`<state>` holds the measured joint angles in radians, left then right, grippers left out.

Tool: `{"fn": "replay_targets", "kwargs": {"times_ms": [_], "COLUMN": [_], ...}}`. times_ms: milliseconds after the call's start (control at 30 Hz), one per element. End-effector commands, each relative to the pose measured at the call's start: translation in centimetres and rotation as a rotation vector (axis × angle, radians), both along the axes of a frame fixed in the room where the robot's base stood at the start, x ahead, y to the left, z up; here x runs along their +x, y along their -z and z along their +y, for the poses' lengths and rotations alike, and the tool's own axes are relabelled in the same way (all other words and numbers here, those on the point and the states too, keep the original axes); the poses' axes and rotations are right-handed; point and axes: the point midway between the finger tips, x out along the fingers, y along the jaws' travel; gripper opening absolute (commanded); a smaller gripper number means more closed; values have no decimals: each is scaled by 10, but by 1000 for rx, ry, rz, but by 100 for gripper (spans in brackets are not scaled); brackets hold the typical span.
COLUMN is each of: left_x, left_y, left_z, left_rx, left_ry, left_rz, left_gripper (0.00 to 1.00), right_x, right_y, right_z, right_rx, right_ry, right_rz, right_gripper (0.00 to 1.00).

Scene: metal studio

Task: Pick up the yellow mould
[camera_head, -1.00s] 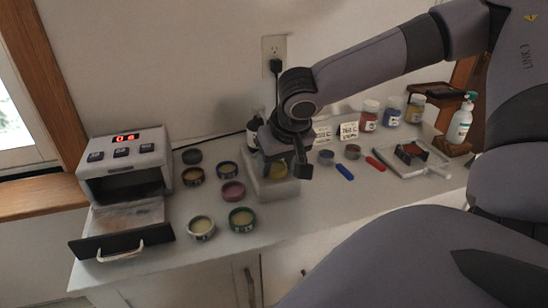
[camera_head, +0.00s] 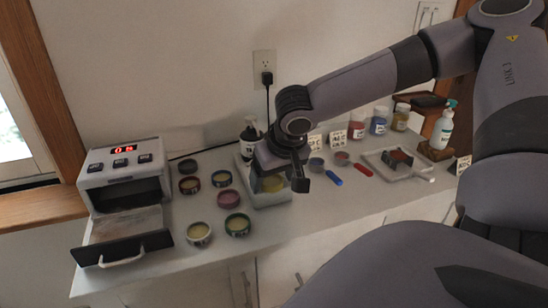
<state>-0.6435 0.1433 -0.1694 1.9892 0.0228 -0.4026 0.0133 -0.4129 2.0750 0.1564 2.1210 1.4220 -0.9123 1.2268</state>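A round yellow mould (camera_head: 271,184) sits in a pale square tray (camera_head: 270,202) at the middle of the bench. My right gripper (camera_head: 281,178) points down over this tray, and its dark fingers are spread apart. The yellow mould shows below and between them, partly hidden by the gripper. I cannot tell whether a finger touches it. Other round moulds stand to the left: one with pale yellow filling (camera_head: 199,233), a green-rimmed one (camera_head: 238,224), a pink one (camera_head: 229,198) and darker ones behind. My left gripper is not in view.
A small oven (camera_head: 125,167) with its drawer (camera_head: 122,248) pulled out stands at the left. The bench front is clear.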

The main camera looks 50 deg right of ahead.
Motion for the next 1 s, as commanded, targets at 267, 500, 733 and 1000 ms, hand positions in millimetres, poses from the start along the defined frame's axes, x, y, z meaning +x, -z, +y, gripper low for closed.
{"fn": "replay_targets", "kwargs": {"times_ms": [267, 500, 733, 1000], "left_x": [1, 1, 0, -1], "left_y": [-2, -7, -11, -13], "left_z": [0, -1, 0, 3], "left_rx": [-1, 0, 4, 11], "left_ry": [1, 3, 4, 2], "left_rz": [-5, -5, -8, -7], "left_gripper": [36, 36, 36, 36], "right_x": [0, -4, -15, -24], "right_y": [0, -16, -44, -64], "right_z": [0, 2, 6, 9], "right_rx": [0, 1, 1, 1], "right_ry": [0, 0, 0, 1], "right_rz": [0, -5, -4, 0], "right_gripper": [83, 83, 83, 83]}}
